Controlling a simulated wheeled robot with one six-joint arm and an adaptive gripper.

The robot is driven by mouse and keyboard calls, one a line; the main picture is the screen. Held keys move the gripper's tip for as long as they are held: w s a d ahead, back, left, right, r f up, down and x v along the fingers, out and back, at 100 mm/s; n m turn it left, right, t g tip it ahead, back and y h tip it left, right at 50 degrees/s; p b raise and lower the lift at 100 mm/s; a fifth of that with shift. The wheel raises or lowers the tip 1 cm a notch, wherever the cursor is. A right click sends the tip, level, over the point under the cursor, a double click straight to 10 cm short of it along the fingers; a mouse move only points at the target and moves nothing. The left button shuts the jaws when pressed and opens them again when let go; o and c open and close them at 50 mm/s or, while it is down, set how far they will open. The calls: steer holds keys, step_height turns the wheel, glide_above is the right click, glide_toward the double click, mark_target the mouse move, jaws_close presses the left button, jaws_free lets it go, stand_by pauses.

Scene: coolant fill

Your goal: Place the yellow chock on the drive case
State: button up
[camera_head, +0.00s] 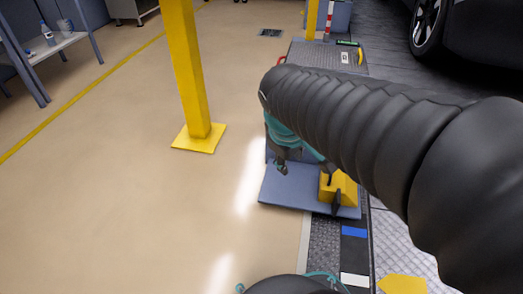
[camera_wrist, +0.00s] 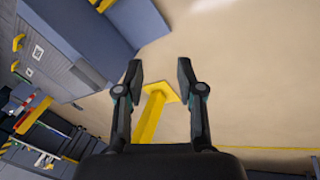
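The yellow chock (camera_head: 346,188) sits on the right part of a flat blue-grey surface (camera_head: 283,188) in the head view. A yellow piece (camera_wrist: 102,4) at the top edge of the wrist view may be the same chock, cut off. My gripper (camera_head: 306,174) hangs over this surface to the left of the chock, partly hidden by my arm. In the wrist view my gripper (camera_wrist: 159,72) is open, with only floor and a post beyond its empty fingers. I cannot tell for certain which object is the drive case.
A yellow post (camera_head: 190,70) with a square base stands left of my arm. A grey-topped unit (camera_head: 318,52) with a yellow handle lies beyond the arm. A dark car (camera_head: 485,45) is at upper right. Floor at left is open.

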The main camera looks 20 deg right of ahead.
steer(key=s+a+r+m+t+y, duration=0.1)
steer(key=s+a+m+t+y, duration=0.1)
steer(key=s+a+m, duration=0.3)
steer(key=shift+s+a+r+y, duration=0.15)
steer(key=shift+s+r+y, duration=0.15)
steer(key=shift+s, duration=0.55)
